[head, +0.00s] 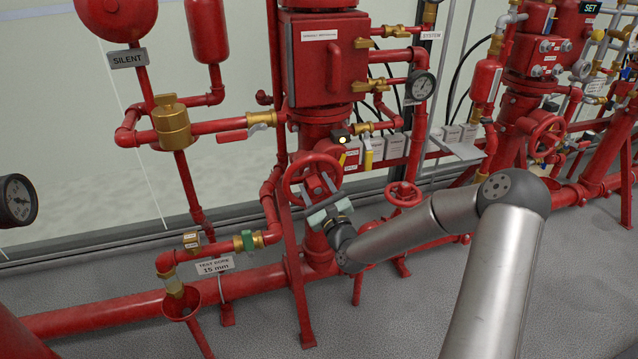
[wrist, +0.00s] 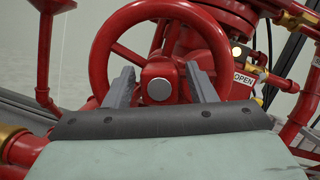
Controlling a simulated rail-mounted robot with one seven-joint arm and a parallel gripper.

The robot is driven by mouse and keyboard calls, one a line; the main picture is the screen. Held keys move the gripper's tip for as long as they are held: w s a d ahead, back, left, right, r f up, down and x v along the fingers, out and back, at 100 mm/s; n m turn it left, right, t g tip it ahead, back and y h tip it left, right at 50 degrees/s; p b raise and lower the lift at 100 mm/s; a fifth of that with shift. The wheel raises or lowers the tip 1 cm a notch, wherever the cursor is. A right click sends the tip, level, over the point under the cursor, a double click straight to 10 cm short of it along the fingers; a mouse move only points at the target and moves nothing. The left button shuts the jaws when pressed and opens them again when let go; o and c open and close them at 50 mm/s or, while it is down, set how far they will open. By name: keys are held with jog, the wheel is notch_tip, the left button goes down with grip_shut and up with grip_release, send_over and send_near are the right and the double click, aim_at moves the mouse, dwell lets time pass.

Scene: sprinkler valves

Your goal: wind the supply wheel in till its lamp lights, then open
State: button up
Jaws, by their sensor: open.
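The red supply wheel (head: 290,172) is on the valve below the red box. It fills the upper middle of the wrist view (wrist: 98,60), with a grey bolt head at its hub (wrist: 158,89). My gripper (head: 314,188) is in front of the wheel. In the wrist view its two grey fingers (wrist: 160,82) stand apart either side of the hub, inside the rim; contact is not clear. A small pale-yellow lamp (head: 341,139) sits on a black housing up and right of the wheel, and shows in the wrist view (wrist: 237,53); whether it is lit I cannot tell. An OPEN label (wrist: 244,79) is below it.
A smaller red handwheel (head: 403,194) is to the right, near my arm. A test-drain pipe labelled 15 mm (head: 213,266) and a funnel (head: 182,304) are at lower left. A gauge (head: 420,85) is above right. Another valve wheel (head: 541,137) stands further right.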

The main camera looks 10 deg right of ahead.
jog(key=s, duration=0.7)
jog(key=shift+d+p, duration=0.35)
jog(key=s+a+n+g+y+p, duration=0.1)
jog(key=a+n+g+p, duration=0.45)
jog(key=n, duration=0.35)
jog(key=s+d+r+n+g+h+p, duration=0.1)
jog(key=s+r+n+g+p, duration=0.3)
jog(key=s, duration=0.6)
jog(key=s+d+r+n+g+h+p, duration=0.2)
jog(key=s+r+n+g+p, duration=0.3)
jog(key=s+r+n, duration=0.4)
jog(key=s+d+r+n+g+h+p, duration=0.1)
jog(key=s+r+n+g+p, duration=0.4)
jog(key=s, duration=0.7)
notch_tip(320, 180, up, 3)
jog(key=shift+s+d+f+n+g+h, duration=0.25)
jog(key=shift+d+n+g+h, duration=0.1)
jog(key=shift+n+h, duration=0.6)
